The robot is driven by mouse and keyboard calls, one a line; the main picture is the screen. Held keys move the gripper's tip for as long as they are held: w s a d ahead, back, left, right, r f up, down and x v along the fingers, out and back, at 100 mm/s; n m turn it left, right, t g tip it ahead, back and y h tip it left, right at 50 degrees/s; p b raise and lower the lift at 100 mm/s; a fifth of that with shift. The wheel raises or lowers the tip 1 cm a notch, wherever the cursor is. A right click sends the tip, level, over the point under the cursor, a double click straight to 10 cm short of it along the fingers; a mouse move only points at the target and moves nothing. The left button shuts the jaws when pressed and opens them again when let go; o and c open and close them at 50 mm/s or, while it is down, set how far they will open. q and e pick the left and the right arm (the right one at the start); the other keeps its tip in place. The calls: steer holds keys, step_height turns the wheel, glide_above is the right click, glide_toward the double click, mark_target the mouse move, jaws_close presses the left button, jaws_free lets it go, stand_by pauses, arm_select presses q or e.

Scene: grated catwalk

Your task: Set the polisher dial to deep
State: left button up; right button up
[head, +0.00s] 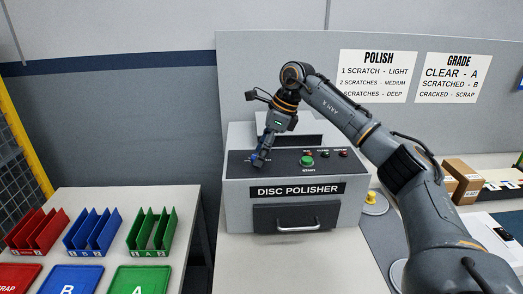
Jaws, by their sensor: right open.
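The disc polisher (235,197) is a grey box with a dark sloped control panel, standing on the bench. My right gripper (259,162) reaches down over the left part of this panel, with its jaws open. A small blue part, seemingly the dial, shows at the fingertips. The gripper hides most of it, so I cannot read its setting or tell whether the fingers touch it. A green button (306,161) and small red and dark controls sit to the right on the panel. My left gripper is out of view.
The polisher's drawer handle (298,228) faces front. Red (37,231), blue (92,232) and green (151,232) slotted racks stand on the left table. A POLISH sign (378,76) and GRADE sign (453,78) hang behind. Cardboard boxes (462,180) stand at right.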

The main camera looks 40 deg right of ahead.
steer(key=c, duration=1.1)
steer(key=shift+c, duration=0.2)
